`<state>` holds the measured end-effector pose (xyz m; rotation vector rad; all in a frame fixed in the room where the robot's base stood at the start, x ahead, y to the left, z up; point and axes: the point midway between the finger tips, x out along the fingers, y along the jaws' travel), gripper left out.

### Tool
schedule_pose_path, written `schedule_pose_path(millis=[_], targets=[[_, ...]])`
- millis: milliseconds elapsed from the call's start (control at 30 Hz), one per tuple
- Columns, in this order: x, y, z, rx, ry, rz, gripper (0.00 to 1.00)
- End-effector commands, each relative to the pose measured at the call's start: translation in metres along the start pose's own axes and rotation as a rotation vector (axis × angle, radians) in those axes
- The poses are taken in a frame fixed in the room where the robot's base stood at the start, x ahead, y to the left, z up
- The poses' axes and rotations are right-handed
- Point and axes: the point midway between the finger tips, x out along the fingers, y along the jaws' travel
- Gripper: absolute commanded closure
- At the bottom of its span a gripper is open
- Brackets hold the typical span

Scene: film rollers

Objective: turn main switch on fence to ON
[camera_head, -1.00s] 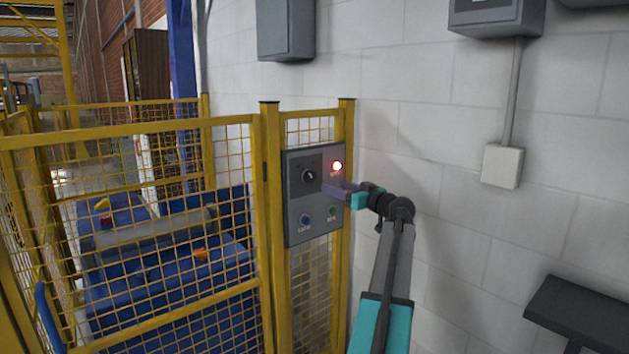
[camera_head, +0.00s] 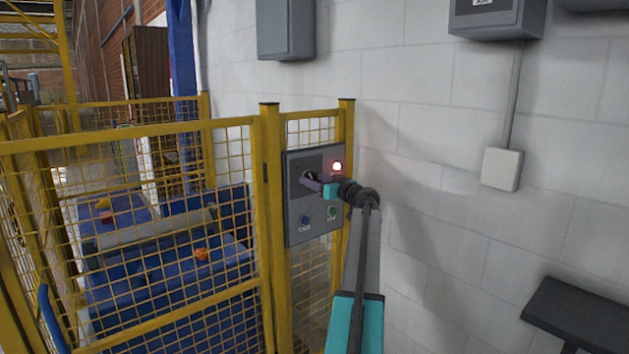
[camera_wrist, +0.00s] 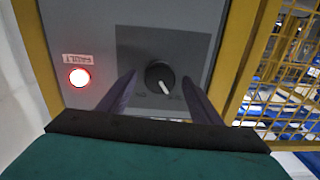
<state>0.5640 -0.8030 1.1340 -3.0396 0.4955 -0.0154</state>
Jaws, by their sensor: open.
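The main switch, a round black knob with a white pointer line, sits on the grey control panel on the yellow fence. In the wrist view the knob (camera_wrist: 159,77) lies between the two purple fingers of my gripper (camera_wrist: 160,95), with a gap on both sides. The fingers are open and hold nothing. In the head view my gripper (camera_head: 311,181) is at the upper left of the panel (camera_head: 295,228), in front of the switch (camera_head: 308,174) and partly covering it. The position labels under the knob are too blurred to read.
A lit red lamp (camera_head: 337,167) labelled FAULT in the wrist view is beside the switch. A blue button (camera_head: 306,221) and a green button (camera_head: 332,212) sit lower on the panel. The yellow mesh fence (camera_head: 130,230) is left, the white wall (camera_head: 430,130) right.

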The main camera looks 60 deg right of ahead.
Motion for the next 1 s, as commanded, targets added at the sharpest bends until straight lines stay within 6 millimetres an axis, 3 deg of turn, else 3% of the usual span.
schedule_pose_path(millis=[333,600,1000], targets=[[0.0027,-0.0004,0.0003,0.000,0.000,0.000,0.42],[0.0027,-0.0005,0.0002,0.000,0.000,-0.001,0.83],[0.0029,-0.0007,0.0013,0.050,0.000,-0.001,0.83]])
